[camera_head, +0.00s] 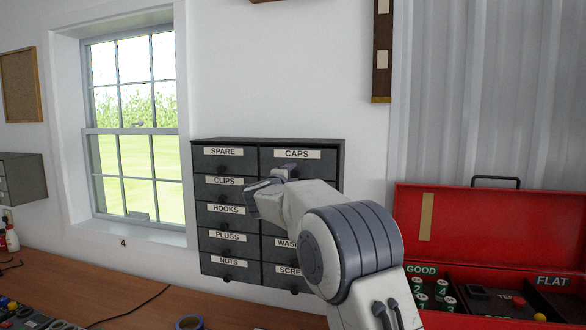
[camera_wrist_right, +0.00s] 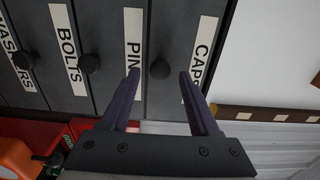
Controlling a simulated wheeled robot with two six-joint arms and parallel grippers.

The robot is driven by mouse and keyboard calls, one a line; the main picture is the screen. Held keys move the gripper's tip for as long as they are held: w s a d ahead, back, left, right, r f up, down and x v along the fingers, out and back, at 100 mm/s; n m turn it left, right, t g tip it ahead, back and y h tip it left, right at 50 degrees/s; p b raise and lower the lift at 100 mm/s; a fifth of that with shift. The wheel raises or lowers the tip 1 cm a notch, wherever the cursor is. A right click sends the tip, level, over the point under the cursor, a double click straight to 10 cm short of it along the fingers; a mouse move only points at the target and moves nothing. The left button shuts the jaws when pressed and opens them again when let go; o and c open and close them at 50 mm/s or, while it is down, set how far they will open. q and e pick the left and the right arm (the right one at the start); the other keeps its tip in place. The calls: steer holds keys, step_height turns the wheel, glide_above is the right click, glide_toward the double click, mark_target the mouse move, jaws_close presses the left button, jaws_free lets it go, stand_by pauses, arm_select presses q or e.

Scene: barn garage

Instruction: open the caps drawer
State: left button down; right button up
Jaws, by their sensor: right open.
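The caps drawer (camera_head: 325,166) is the top right drawer of a dark grey cabinet (camera_head: 268,143), under a white CAPS label (camera_head: 297,154). Its front looks flush with the others, so it appears closed. My right gripper (camera_head: 285,172) is in front of it and covers its lower part. In the right wrist view, the open fingers (camera_wrist_right: 159,76) lie on either side of the round dark caps knob (camera_wrist_right: 160,68), with gaps on both sides. I cannot tell how deep the knob sits between the fingertips. My left gripper is not in view.
The pins knob (camera_wrist_right: 90,64) is beside the left finger in the wrist view. A red toolbox (camera_head: 490,222) stands open right of my right arm. A tape roll (camera_head: 190,322) lies on the wooden bench (camera_head: 130,290). A window (camera_head: 135,125) is left of the cabinet.

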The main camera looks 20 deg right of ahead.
steer(key=shift+x, duration=0.85)
jaws_close()
stand_by(0.8)
